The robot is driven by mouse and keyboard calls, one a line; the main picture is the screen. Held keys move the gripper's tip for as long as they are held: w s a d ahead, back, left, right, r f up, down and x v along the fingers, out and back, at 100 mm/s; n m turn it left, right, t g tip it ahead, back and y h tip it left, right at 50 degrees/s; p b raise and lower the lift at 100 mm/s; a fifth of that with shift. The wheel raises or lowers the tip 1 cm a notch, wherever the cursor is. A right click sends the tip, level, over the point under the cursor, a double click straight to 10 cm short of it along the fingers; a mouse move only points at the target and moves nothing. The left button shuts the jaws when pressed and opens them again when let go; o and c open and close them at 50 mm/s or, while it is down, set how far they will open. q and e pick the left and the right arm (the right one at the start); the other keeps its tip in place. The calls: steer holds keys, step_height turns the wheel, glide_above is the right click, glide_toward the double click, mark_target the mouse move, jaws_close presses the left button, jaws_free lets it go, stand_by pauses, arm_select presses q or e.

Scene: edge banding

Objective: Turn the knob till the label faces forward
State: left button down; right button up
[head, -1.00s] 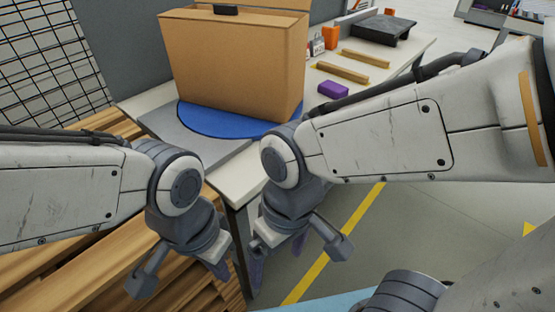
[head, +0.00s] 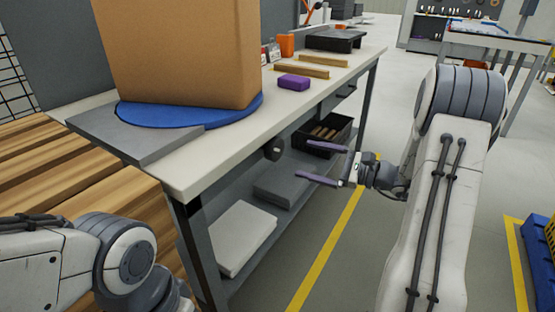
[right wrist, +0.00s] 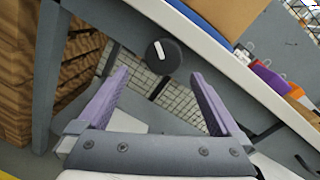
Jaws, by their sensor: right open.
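A dark round knob (head: 274,150) sits on the front side of the workbench, under its top edge. In the right wrist view the knob (right wrist: 170,57) shows a white line, close to upright and tilted slightly left. A tall brown cardboard box (head: 185,50) stands on a blue round turntable (head: 150,117) on the bench; no label shows on its visible sides. My right gripper (head: 303,159) is open and empty, its purple fingers pointing toward the knob with a gap between. In the wrist view the knob lies beyond the fingertips (right wrist: 159,74), roughly between them. My left gripper is out of frame.
The bench top (head: 215,150) holds a purple block (head: 294,82), wooden strips (head: 302,70) and an orange container (head: 286,45). A lower shelf carries a white slab (head: 240,238) and a black bin (head: 322,135). Wooden boards (head: 80,185) lie left.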

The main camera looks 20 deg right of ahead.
mark_target(279, 150)
steer(key=b+x, duration=0.1)
steer(key=x, duration=0.9)
steer(key=shift+w+d+r+b, duration=0.1)
steer(key=shift+w+d+b, duration=0.15)
steer(key=shift+b, duration=0.1)
steer(key=c, duration=1.2)
